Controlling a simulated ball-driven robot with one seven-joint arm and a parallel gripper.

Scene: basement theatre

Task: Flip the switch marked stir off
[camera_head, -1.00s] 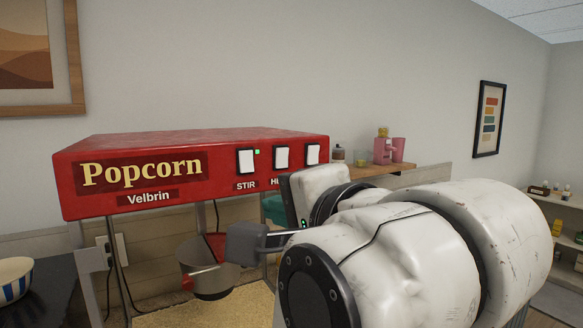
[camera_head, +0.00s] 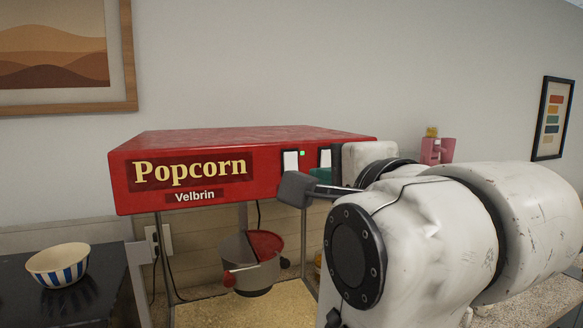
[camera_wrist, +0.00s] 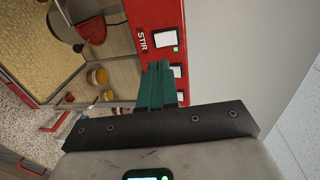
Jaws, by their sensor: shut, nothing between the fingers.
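The red popcorn machine (camera_head: 330,141) has white switches on its front. The stir switch (camera_head: 290,160) is the leftmost, with a lit green light (camera_head: 302,153) beside it; its label is hidden by my gripper in the head view. In the wrist view the stir switch (camera_wrist: 165,38) stands next to the readable word STIR. My gripper (camera_wrist: 159,65) is shut and empty, its teal fingertips just below the stir switch in that picture. In the head view my gripper (camera_head: 320,174) is in front of the panel, below the switches. I cannot tell whether it touches the panel.
A second switch (camera_head: 325,157) is close to the fingers. A kettle (camera_head: 252,262) hangs under the machine's top. A striped bowl (camera_head: 58,264) stands on a dark counter (camera_head: 70,305) at the left. Pink objects (camera_head: 437,150) are behind my arm.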

